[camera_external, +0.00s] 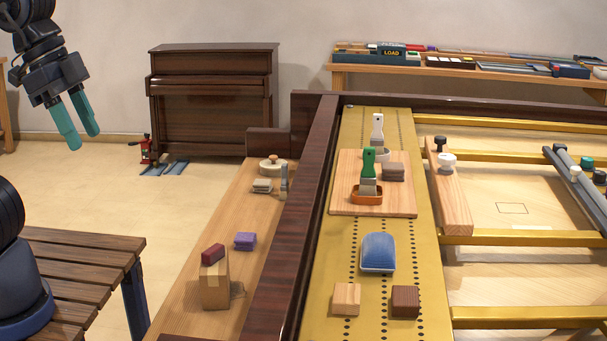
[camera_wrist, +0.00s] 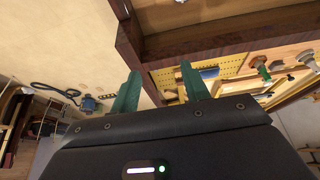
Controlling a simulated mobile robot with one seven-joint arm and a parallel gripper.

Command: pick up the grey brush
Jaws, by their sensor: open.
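A small upright brush-like thing with a grey handle (camera_external: 283,181) stands on the light wooden ledge, against the dark wooden rail. It is small, and I cannot tell its bristles clearly. A white-handled brush or scraper (camera_external: 377,130) stands farther back on the gold perforated plate. My gripper (camera_external: 82,137) is open and empty, high at the upper left, well apart from all of these. Its teal fingers also show in the wrist view (camera_wrist: 160,73), where I cannot pick out the grey brush surely.
A cardboard box (camera_external: 214,286) with a red block on top and a purple block (camera_external: 245,241) stand on the ledge. A blue rounded block (camera_external: 378,252) sits on the gold plate. The dark rail (camera_external: 300,220) rises between ledge and plate. A slatted bench (camera_external: 75,265) is at left.

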